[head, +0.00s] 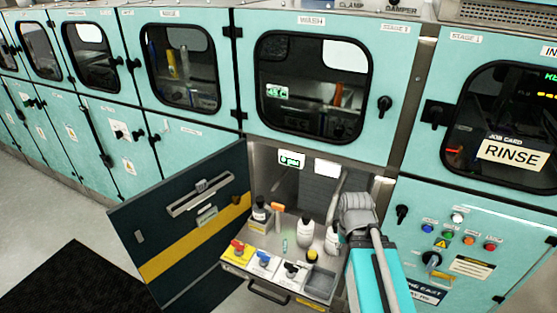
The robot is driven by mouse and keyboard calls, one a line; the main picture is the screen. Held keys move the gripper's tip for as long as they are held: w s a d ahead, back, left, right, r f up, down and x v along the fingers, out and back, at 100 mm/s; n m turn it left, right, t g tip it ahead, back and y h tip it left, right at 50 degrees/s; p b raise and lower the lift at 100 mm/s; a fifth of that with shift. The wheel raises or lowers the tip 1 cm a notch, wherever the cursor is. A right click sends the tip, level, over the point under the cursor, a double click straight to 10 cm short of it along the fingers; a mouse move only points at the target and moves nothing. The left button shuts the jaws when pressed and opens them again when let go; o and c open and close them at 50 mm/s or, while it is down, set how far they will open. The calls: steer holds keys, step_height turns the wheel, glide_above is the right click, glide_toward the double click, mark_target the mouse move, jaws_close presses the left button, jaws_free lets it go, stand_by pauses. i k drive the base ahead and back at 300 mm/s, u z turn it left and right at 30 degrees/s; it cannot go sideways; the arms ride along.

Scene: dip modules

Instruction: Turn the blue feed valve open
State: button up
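The blue feed valve (264,258) has a small blue handle. It sits in a row on the pulled-out shelf of the open lower cupboard, between a red-handled valve (237,246) and a black-handled one (291,268). The handle is too small for me to tell its exact angle. My arm reaches in from the bottom right, and its grey end with my gripper (357,212) is at the right side of the cupboard opening, right of and above the blue valve and apart from it. I cannot make out the fingers.
White bottles (305,230), a dark bottle (259,209) and an orange-topped item (278,207) stand behind the valves. A grey bin (318,286) is at the shelf's right. The open cupboard door (190,225) blocks the left. A button panel (460,240) is at right.

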mark_target(266, 256)
steer(key=u, duration=1.25)
steer(key=k, duration=0.65)
steer(key=z, duration=0.8)
steer(key=i, duration=1)
